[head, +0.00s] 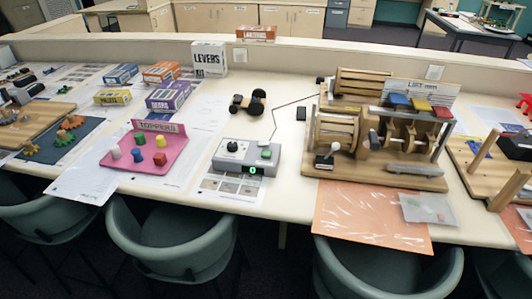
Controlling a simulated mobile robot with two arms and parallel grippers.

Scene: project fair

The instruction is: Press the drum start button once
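A grey control box (246,158) sits on the white table near its front edge, left of centre. On its top are a black knob (232,146) and a green button (266,153). Its front has a small green lit display (253,170) that seems to read 0. A thin dark cable runs from behind the box toward the wooden drum machine (375,130) on its right. The machine has slatted wooden drums and blue, yellow and red pieces on top. Whether the drums turn cannot be told. Neither of my grippers is in view.
A pink tray (130,165) with coloured pegs lies left of the box. Small boxes and a white "LEVERS" box (209,60) stand behind. A small black wheeled object (248,102) lies behind the control box. Green chairs (170,235) line the front edge.

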